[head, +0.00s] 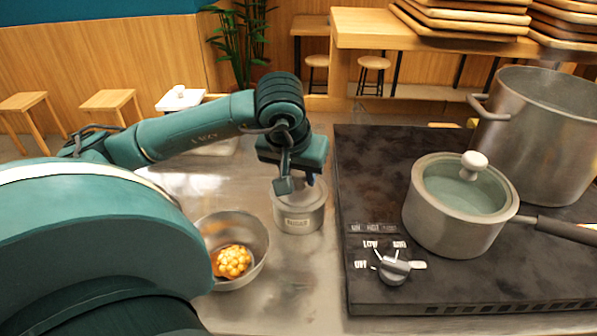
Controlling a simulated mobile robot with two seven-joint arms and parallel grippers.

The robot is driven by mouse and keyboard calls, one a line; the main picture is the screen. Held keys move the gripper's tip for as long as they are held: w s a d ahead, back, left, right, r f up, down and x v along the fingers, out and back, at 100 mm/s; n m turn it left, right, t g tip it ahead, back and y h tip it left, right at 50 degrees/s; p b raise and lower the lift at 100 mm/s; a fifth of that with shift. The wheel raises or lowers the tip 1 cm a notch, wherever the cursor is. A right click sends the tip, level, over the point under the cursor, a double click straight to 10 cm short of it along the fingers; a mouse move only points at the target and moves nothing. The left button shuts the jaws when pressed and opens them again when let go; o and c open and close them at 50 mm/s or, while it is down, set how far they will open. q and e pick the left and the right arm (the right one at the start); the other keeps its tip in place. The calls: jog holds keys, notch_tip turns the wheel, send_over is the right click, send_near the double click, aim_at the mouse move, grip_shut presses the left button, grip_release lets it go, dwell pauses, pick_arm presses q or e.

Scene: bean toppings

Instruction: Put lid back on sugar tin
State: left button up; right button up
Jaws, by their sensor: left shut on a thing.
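The sugar tin (299,221), a round silver tin with a small label, stands upright on the steel counter, left of the stove. My left gripper (301,184) points down directly over the tin's top. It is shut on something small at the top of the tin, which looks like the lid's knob. The fingers hide most of the lid, and I cannot tell whether the lid is seated on the rim or slightly above it. My right gripper is not in view.
A metal bowl (252,229) with yellow-orange balls stands close to the tin's left. The black stove (365,180) on the right bears a lidded saucepan (444,222) and a tall pot (545,135). A white square thing with a knob (180,98) is at the back left.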

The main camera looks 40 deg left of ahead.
pick_arm(q)
jog(key=shift+f+b, duration=0.15)
jog(key=shift+b, duration=0.15)
dwell(0.5)
jog(key=o, duration=1.1)
jog(key=shift+c, duration=0.2)
jog(key=shift+o, duration=0.4)
jog(key=o, duration=0.6)
jog(key=shift+c, duration=0.2)
jog(key=shift+r+p, duration=2.6)
jog(key=shift+r, duration=0.95)
